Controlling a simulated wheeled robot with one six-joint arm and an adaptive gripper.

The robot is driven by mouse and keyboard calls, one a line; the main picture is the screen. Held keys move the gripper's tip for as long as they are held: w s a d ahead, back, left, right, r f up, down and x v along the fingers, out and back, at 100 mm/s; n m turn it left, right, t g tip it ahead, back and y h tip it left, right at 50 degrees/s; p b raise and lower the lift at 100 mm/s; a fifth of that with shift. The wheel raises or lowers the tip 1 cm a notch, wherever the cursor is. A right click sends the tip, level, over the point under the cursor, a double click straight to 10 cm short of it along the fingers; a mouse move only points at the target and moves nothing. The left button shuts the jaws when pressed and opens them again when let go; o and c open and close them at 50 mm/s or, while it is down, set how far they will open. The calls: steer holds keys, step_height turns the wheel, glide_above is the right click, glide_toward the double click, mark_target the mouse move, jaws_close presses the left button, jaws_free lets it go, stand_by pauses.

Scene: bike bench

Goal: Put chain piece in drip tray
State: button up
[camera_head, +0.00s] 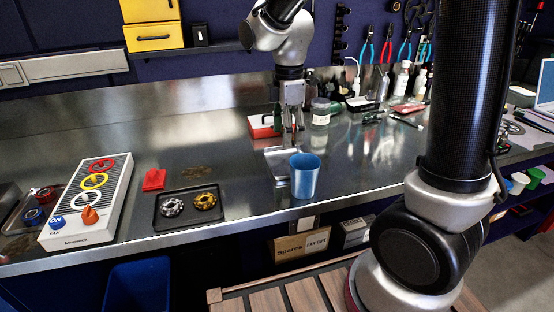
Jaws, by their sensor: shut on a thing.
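My gripper (294,129) points down over the middle of the bench, behind the blue cup. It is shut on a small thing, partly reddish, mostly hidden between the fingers. A flat brownish-gold patch (195,172) lies on the bench left of my gripper; it looks like a chain piece, but is too small to be sure. A shallow black tray (161,222), likely the drip tray, sits near the front edge, left of the cup. Two round toothed parts lie in it, one silvery (172,207) and one gold (205,201).
The blue cup (304,177) stands near the front edge. A red box (262,127) and clear jar (320,112) flank my gripper. A red block (154,179) and white ring board (112,205) are at left. Bare bench lies between my gripper and the black tray.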

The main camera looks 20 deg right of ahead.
mark_target(287, 162)
step_height(287, 162, down, 7)
steer(key=shift+r, duration=0.1)
stand_by(0.4)
steer(key=o, duration=1.1)
steer(key=shift+f, duration=0.2)
steer(key=shift+c, duration=0.2)
